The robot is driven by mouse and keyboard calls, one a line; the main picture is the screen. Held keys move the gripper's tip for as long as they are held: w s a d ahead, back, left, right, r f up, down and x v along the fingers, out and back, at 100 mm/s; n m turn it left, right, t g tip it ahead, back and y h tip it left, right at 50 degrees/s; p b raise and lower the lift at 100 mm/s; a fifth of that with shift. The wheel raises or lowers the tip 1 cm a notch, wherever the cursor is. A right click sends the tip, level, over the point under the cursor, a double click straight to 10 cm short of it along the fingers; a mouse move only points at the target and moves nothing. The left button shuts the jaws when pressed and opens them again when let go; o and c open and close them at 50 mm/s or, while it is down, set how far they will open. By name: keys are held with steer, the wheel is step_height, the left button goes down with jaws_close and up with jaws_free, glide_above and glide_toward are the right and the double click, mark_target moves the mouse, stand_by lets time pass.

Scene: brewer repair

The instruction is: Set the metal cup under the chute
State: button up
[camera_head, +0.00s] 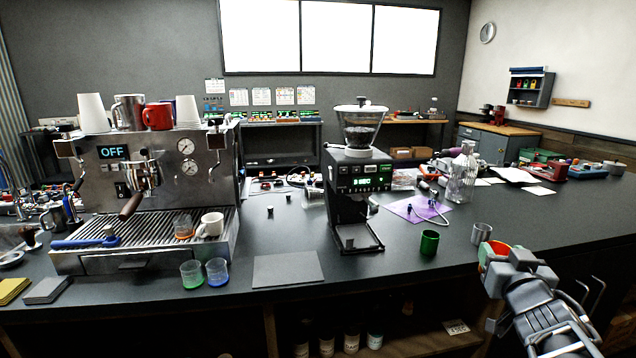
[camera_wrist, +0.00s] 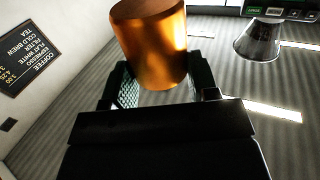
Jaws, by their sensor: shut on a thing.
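My gripper (camera_head: 500,258) is at the right front of the counter. In the wrist view its fingers (camera_wrist: 165,95) are shut on a shiny copper-orange cylinder (camera_wrist: 150,45), which looks like a cup. In the head view an orange-red and green patch shows at the fingers, mostly hidden by my gripper. A small silver metal cup (camera_head: 481,233) stands upright on the counter just left of my gripper. The black grinder (camera_head: 352,178) stands left of it with a lit green display. The grinder's chute is at its front, above its base tray (camera_head: 358,238), which looks empty.
A green cup (camera_head: 429,242) stands between grinder and silver cup. A dark flat mat (camera_head: 288,269) and the espresso machine (camera_head: 150,190) are to the left.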

steer(key=shift+w+a+r, duration=0.1)
steer(key=shift+r, duration=0.35)
steer(key=w+a+f+n+y+p, duration=0.1)
steer(key=w+a+f+p, duration=0.15)
steer(key=w+f, duration=0.3)
steer(key=w+a+f+y+p, duration=0.1)
steer(key=w+a+f+p, duration=0.1)
steer(key=w+a+f, duration=0.3)
steer(key=s+a+f+p, duration=0.1)
steer(key=a+f, duration=0.2)
steer(key=f, duration=0.3)
steer(key=s+a+f+n+y+p, duration=0.1)
steer(key=a+f+p, duration=0.1)
steer(key=a+f, duration=0.2)
steer(key=s+a+f+y+p, duration=0.1)
steer(key=s+a+f, duration=0.1)
steer(key=f, duration=0.7)
steer(key=shift+a+f+n+t+p, duration=0.3)
steer(key=shift+a+f, duration=0.1)
steer(key=shift+a, duration=0.3)
